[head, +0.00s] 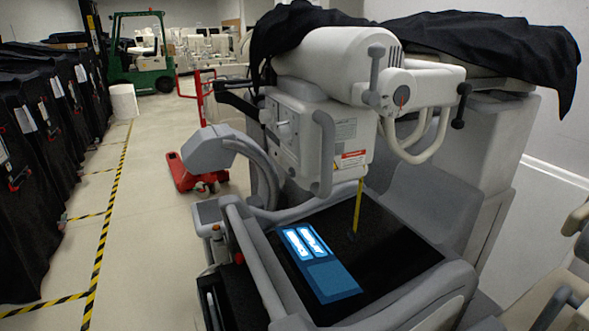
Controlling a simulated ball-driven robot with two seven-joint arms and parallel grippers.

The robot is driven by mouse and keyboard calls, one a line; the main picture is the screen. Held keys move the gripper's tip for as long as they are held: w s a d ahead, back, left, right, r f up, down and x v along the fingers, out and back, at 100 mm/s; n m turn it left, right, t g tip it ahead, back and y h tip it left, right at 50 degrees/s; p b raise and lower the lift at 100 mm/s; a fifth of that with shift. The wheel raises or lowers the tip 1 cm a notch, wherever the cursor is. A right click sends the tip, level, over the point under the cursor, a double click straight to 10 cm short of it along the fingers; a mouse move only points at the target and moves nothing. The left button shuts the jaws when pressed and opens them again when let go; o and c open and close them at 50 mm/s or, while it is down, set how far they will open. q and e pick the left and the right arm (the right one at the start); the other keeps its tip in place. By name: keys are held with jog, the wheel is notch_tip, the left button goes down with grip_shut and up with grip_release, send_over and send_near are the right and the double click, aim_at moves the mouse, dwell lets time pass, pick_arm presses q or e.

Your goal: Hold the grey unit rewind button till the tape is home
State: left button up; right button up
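The grey unit (318,140) is a large grey-white machine with a jointed head, standing in the centre right. A yellow tape (357,205) hangs out from under its head, down to just over the dark panel (395,245); its lower end has a small dark piece. I cannot tell whether that end touches the panel. I cannot make out which part is the rewind button. Neither of my grippers can be identified in view.
A lit blue screen (318,262) is set in the panel. Black cloth (480,42) drapes over the top. Beige and grey parts (570,285) enter at the right edge. A red pallet jack (195,172) and covered carts (45,150) stand left, with clear floor between.

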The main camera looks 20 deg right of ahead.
dwell(0.4)
grip_shut()
dwell(1.6)
